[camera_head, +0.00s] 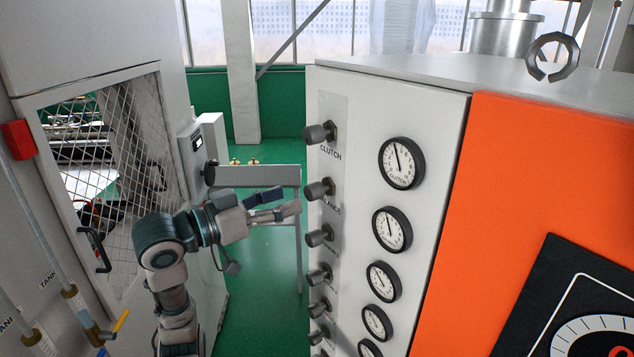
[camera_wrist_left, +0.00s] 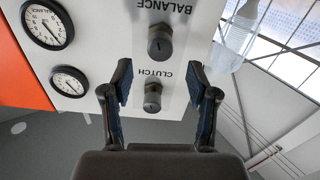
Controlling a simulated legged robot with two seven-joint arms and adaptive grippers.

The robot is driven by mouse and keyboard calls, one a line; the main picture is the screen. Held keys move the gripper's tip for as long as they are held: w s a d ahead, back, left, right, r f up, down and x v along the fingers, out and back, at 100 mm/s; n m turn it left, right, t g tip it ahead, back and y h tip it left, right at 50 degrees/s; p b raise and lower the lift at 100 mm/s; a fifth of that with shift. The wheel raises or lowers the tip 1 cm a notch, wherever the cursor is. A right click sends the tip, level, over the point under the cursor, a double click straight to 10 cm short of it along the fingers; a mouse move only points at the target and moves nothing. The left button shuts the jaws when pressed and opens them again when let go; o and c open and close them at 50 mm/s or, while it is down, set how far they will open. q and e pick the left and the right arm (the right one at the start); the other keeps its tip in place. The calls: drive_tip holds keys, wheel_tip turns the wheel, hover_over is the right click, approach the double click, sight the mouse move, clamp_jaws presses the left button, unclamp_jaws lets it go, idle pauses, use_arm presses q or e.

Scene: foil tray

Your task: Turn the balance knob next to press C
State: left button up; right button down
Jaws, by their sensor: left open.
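The balance knob (camera_head: 318,189) is the second dark knob from the top on the white panel, above its partly hidden label. In the upside-down left wrist view the balance knob (camera_wrist_left: 160,42) is at the upper middle, beyond the fingertips. The clutch knob (camera_head: 320,133) is at the panel's top; in the wrist view the clutch knob (camera_wrist_left: 152,95) shows between the fingers. My left gripper (camera_head: 291,203) is open and empty, just left of the balance knob. I cannot tell whether it touches anything. The wrist view shows both fingers of the left gripper (camera_wrist_left: 160,75) spread. My right gripper is out of view.
Several more knobs run down the panel, with round gauges (camera_head: 401,163) to their right. An orange panel (camera_head: 535,170) is further right. A mesh-doored cabinet (camera_head: 120,160) stands left. A grey railing (camera_head: 262,177) is behind my arm. Green floor (camera_head: 260,290) is free between the machines.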

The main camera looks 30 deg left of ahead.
sight(306, 192)
use_arm(q)
drive_tip(key=p+x, duration=0.1)
drive_tip(key=x, duration=0.7)
drive_tip(key=shift+w+a+p, duration=0.1)
drive_tip(key=shift+a+p, duration=0.05)
drive_tip(key=shift+p, duration=0.15)
